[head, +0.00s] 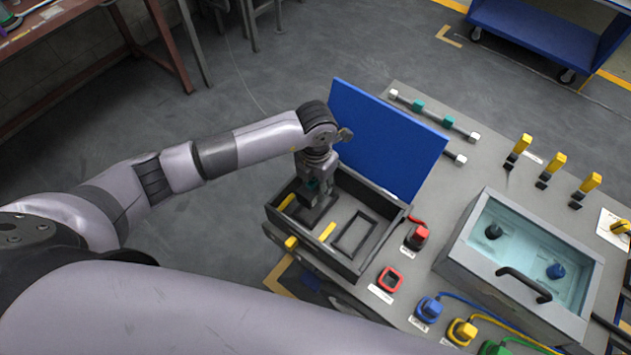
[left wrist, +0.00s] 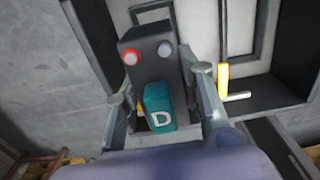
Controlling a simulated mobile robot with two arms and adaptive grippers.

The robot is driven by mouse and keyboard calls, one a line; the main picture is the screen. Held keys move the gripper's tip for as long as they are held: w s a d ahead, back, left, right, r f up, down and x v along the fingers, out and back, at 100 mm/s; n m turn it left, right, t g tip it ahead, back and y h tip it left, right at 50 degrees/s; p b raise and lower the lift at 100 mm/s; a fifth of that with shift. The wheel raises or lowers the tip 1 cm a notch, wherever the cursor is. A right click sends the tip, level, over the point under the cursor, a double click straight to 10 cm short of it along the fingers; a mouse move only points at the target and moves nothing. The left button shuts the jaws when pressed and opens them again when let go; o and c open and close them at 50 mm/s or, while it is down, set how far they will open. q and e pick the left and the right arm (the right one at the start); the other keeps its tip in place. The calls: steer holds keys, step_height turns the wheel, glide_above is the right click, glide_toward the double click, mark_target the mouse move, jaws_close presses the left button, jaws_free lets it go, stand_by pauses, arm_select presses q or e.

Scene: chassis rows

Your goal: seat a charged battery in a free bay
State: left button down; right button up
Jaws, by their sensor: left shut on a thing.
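My left gripper (head: 316,182) is inside or just above the left part of an open dark box (head: 377,257) in the head view. It is shut on a dark battery (head: 309,198). In the left wrist view the battery (left wrist: 147,72) sits between the two fingers, with one red and one grey round terminal and a teal part marked D. A rectangular raised outline, apparently a bay (head: 353,233), shows empty in the box's right part. Whether the battery touches the box floor is unclear. My right gripper is not in view.
A blue lid (head: 385,138) stands upright behind the box. Right of the box are a red-rimmed square socket (head: 390,279), coloured plugs and a clear-topped case (head: 528,258). Yellow-topped posts (head: 553,167) stand at the back right.

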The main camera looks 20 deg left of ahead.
arm_select(q)
steer(key=shift+f+b, duration=0.4)
steer(key=shift+f, duration=0.2)
step_height(320, 180, down, 4)
steer(key=b, duration=0.2)
steer(key=shift+r+b, duration=0.15)
steer(key=shift+b, duration=0.25)
steer(key=shift+f+b, duration=0.55)
steer(key=shift+f, duration=0.2)
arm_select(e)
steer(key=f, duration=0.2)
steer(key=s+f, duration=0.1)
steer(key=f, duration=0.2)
arm_select(q)
steer(key=shift+w, duration=0.1)
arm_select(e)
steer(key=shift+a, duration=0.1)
arm_select(q)
steer(key=shift+f+b, duration=0.3)
steer(key=shift+b, duration=0.05)
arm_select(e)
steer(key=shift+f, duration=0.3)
arm_select(q)
steer(key=shift+f, duration=0.4)
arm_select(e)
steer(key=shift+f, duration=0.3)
